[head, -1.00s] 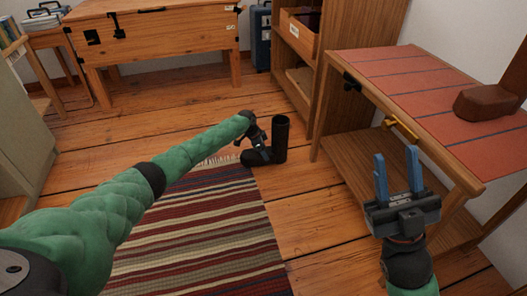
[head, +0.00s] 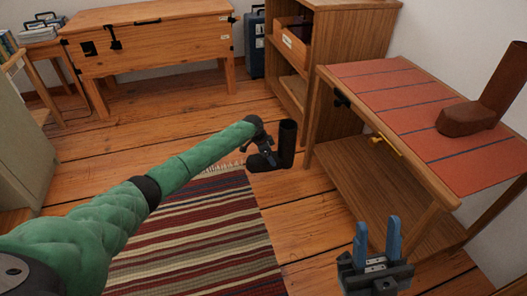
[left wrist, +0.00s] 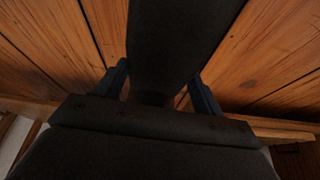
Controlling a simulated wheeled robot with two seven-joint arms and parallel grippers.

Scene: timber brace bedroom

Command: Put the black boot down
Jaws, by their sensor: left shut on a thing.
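The black boot (head: 287,146) is upright on or just above the wooden floor, near the far right corner of the striped rug, in the head view. Whether its sole touches the floor I cannot tell. My left gripper (head: 265,158) reaches it from the left and is shut on it. In the left wrist view the dark boot (left wrist: 180,40) fills the space between the two fingers of the left gripper (left wrist: 160,92). My right gripper (head: 376,240) is open and empty, in front of the red-topped table.
The striped rug (head: 190,240) lies in front of the boot. A red-topped table (head: 400,92) on the right bears a brown boot (head: 470,118). A wooden shelf (head: 345,45) and a wooden chest (head: 150,45) stand behind. Bare floor (head: 190,115) lies left of the boot.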

